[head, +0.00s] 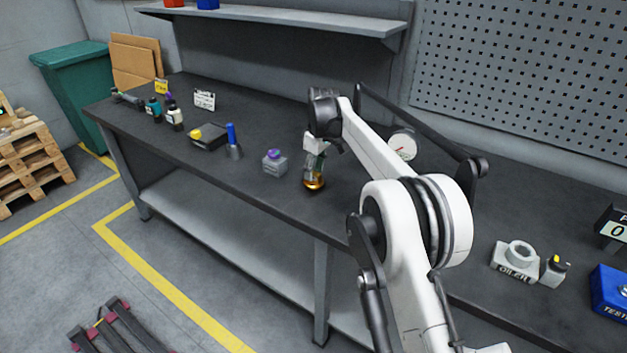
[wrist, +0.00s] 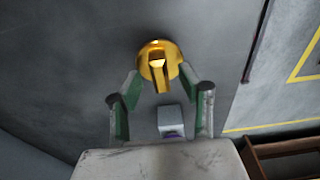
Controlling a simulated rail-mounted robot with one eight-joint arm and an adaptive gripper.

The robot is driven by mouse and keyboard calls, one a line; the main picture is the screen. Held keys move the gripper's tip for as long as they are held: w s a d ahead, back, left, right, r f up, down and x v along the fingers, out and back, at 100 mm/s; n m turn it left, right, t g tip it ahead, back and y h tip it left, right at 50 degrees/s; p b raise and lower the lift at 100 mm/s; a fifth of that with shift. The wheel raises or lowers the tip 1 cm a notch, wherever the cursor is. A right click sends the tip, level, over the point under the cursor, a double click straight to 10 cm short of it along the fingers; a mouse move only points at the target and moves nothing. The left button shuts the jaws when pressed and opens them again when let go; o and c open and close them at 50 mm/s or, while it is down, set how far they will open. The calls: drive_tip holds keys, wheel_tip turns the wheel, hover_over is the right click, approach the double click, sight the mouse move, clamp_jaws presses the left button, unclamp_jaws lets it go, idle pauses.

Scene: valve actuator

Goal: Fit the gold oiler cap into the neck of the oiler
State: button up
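The gold oiler cap (head: 314,183) is on the dark bench near its front edge, directly below my gripper (head: 315,169). In the wrist view the cap (wrist: 158,49) is a gold disc with a raised tab, just beyond the fingertips. My gripper (wrist: 159,82) is open, its green-padded fingers spread on either side of the tab with visible gaps. The oiler (head: 516,259) is a pale block marked OILER with a round, open-looking neck (head: 521,250), at the right of the bench, far from my gripper.
A grey block with a purple top (head: 275,161) stands just left of the cap and also shows between my fingers in the wrist view (wrist: 171,120). A small grey block with a yellow-topped part (head: 554,270) is beside the oiler. A blue box (head: 610,291) is farther right.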

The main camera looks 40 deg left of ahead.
drive_tip(key=shift+a+f, duration=0.1)
drive_tip(key=shift+f, duration=0.85)
clamp_jaws()
drive_tip(key=shift+r, duration=0.15)
